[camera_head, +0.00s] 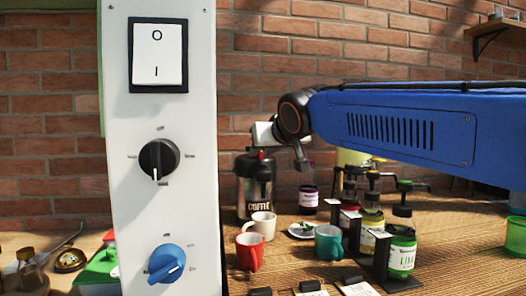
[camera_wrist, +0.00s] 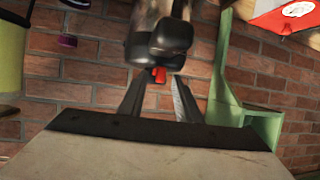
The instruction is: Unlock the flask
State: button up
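The flask (camera_head: 255,187) is a steel body with a dark top and coffee lettering, standing upright on the table behind the mugs. A small red tab (camera_head: 262,155) shows at its top. In the wrist view the flask's black top part (camera_wrist: 160,40) comes in from the upper edge, with the red tab below it. My gripper (camera_wrist: 159,80) is open, its two dark fingers apart with the red tab seen between them. I cannot tell whether either finger touches it. In the head view my wrist is just above the flask and the fingertips are not clear.
A white panel (camera_head: 160,220) with a switch and two knobs fills the left foreground. A white mug (camera_head: 264,224), red mug (camera_head: 246,254) and teal mug (camera_head: 327,243) stand before the flask. Pump bottles (camera_head: 401,252) stand right. A brick wall (camera_head: 262,75) is behind.

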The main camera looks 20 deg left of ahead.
jog(key=shift+w+a, duration=0.1)
grip_shut()
